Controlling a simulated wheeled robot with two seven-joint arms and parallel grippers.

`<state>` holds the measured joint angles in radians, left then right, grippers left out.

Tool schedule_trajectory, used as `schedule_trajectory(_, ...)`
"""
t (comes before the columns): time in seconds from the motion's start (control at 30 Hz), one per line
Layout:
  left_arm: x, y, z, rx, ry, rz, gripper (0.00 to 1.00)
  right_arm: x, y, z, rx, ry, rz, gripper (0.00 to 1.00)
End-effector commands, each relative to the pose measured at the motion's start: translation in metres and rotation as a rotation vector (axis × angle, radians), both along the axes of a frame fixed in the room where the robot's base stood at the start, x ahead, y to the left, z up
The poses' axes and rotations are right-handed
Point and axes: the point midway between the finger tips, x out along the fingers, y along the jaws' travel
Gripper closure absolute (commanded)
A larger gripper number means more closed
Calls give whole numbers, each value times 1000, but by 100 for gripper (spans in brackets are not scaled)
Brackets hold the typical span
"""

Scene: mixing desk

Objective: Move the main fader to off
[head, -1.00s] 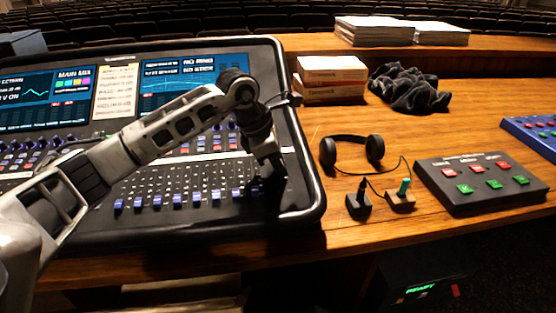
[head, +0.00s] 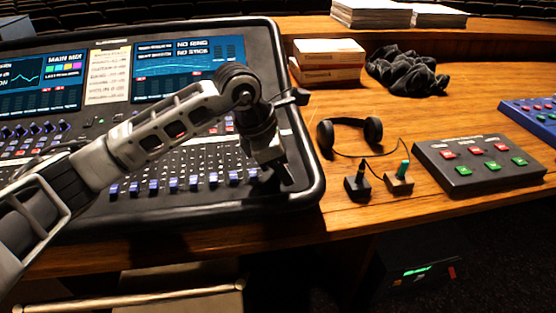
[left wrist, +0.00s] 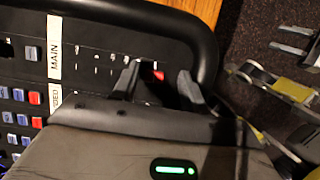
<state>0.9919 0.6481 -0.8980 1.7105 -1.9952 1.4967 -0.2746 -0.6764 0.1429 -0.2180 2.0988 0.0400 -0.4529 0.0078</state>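The mixing desk (head: 300,205) has a row of blue-capped faders (head: 192,182) along its near side. My left gripper (head: 284,174) points down over the desk's near right corner, right of that row. In the left wrist view, the left gripper (left wrist: 158,84) is open, with a dark finger on each side of a small red cap (left wrist: 158,75). A gap shows between the cap and the fingers. The cap lies to the right of the white MAIN label (left wrist: 55,48), and I take it for the main fader. In the head view the gripper hides it.
Headphones (head: 373,130), two small switch boxes (head: 398,187) and a button panel (head: 480,167) stand on the wood to the right. Boxes (head: 328,50) and a dark cloth (head: 405,72) lie behind. The desk's raised rim (head: 308,150) runs close beside my left gripper.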

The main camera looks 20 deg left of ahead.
Motion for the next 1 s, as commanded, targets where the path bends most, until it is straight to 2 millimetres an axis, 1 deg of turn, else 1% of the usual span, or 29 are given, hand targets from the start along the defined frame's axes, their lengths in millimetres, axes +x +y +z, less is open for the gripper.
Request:
schedule_trajectory(0.27,1,2,1,-1,-4,4,56,0,0,-2,-1,3,-1,64)
schedule_trajectory(0.37,0,4,8,-2,-7,5,56,0,0,-2,-1,3,-1,64)
schedule_trajectory(0.47,-4,9,21,-1,-10,5,56,0,0,-4,0,3,0,64)
schedule_trajectory(0.57,-9,15,41,-1,-11,5,56,0,0,-6,3,3,-1,64)
schedule_trajectory(0.8,-26,32,95,0,-10,5,56,1,1,-7,11,-3,-2,64)
schedule_trajectory(0.9,-31,38,115,0,-9,5,56,2,1,-6,13,-6,-2,64)
schedule_trajectory(1.0,-36,43,130,0,-8,4,56,2,1,-5,13,-8,-2,64)
